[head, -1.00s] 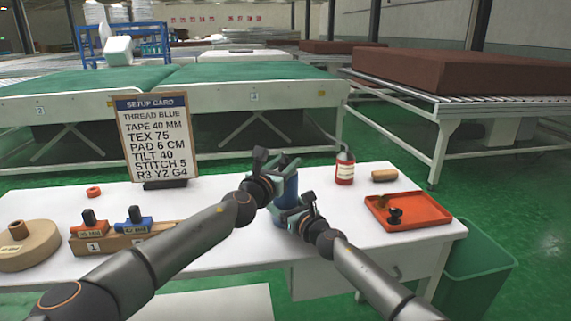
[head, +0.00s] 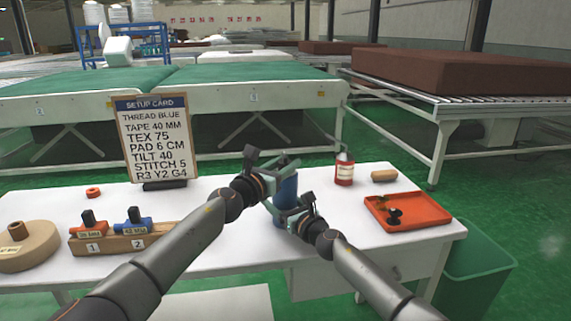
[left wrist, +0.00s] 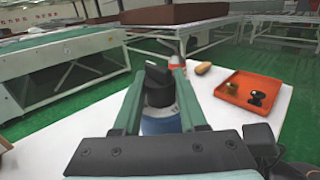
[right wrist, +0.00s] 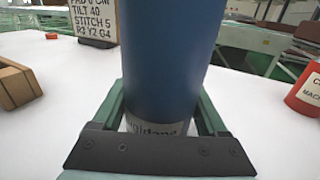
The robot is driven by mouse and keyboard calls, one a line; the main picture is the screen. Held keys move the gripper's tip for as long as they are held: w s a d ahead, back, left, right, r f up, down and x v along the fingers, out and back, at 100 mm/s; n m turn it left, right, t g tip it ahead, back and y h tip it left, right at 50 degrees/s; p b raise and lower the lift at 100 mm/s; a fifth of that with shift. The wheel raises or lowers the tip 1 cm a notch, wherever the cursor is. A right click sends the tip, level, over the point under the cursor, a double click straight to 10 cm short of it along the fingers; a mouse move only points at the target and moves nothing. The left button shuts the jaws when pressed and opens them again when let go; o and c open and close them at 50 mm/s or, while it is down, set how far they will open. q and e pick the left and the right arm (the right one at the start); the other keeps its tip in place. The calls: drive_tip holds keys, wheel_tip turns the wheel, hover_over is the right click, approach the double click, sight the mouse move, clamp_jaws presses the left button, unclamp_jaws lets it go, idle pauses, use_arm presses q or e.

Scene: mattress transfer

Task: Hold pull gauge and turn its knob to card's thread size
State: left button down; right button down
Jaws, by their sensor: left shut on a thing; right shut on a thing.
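The pull gauge (head: 287,189) is a blue upright cylinder above the white table. My right gripper (head: 294,212) is shut around its lower body, and the blue body fills the middle of the right wrist view (right wrist: 168,55). A black knob (left wrist: 157,88) tops the gauge in the left wrist view. My left gripper (head: 276,168) is shut on this knob, with one finger on each side. The knob's scale cannot be read. The setup card (head: 155,140) stands at the back left and reads "TEX 75".
A wooden block with stamp-like tools (head: 118,236) and a round tan piece (head: 28,246) sit at left. A red bottle (head: 344,171), a tan roll (head: 384,176) and an orange tray (head: 432,214) with small dark pieces are at right. The green bin (head: 475,262) stands beside the table.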

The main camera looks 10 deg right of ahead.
sight(285, 155)
use_arm(q)
drive_tip(key=shift+d+r, duration=0.1)
drive_tip(key=shift+r, duration=0.1)
drive_tip(key=shift+c, duration=2.3)
unclamp_jaws()
drive_tip(key=shift+f, duration=0.15)
wheel_tip(285, 155, up, 10)
